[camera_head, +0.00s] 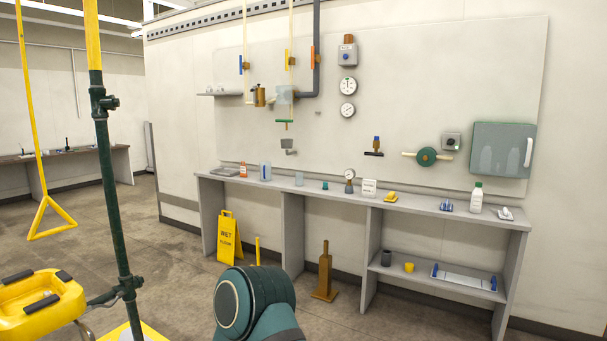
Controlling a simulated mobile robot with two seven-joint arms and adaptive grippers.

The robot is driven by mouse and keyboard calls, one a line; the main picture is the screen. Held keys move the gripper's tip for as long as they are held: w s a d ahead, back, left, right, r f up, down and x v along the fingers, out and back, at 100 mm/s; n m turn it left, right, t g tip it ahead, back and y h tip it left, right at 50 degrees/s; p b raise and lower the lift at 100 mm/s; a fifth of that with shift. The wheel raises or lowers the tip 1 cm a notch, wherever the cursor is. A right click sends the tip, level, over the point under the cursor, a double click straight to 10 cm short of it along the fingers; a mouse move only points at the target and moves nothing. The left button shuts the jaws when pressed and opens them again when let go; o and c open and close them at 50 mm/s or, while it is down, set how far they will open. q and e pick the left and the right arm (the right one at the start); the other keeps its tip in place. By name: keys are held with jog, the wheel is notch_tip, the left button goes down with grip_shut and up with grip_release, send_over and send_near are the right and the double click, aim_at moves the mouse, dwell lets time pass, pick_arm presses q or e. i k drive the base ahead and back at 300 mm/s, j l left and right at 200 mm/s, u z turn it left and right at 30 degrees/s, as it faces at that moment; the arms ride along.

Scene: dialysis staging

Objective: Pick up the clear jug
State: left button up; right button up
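A tall clear, bluish vessel (265,171) stands upright on the left part of the long grey bench (420,208). It looks like the clear jug, with a darker blue mark on its side, but it is small in the picture. A shorter clear beaker-like vessel (299,178) stands to its right, apart from it. Another pale clear container (284,95) is up at the wall by the pipes. Neither of my grippers shows in the head view. A dark teal rounded arm link shows at the bottom middle, well short of the bench.
A yellow wet-floor sign (229,236) stands before the bench's left end. A brown post-like stand (325,272) is on the floor under the bench. A green pole (116,200) and yellow basin (38,300) stand at near left. A white bottle (476,198) is on the bench's right.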

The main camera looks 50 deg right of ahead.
aim_at(264, 168)
jog(key=z, duration=1.35)
jog(key=i+u, duration=0.2)
jog(key=i, duration=1.4)
jog(key=i+z, duration=0.15)
jog(key=i, duration=0.6)
jog(key=i+j+z, duration=0.15)
jog(key=i, duration=0.55)
jog(key=i+z, duration=0.15)
jog(key=i, duration=0.3)
jog(key=i+j+z, duration=0.2)
jog(key=i, duration=0.25)
jog(key=i+j+z, duration=0.15)
jog(key=i, duration=0.3)
jog(key=i+j+z, duration=0.1)
jog(key=i+j, duration=0.2)
jog(key=j, duration=0.15)
jog(key=i+j+z, duration=0.1)
jog(key=i+j, duration=0.2)
jog(key=j, duration=0.15)
jog(key=j+z, duration=0.15)
jog(key=j, duration=0.35)
jog(key=i+j+z, duration=0.15)
jog(key=j, duration=0.4)
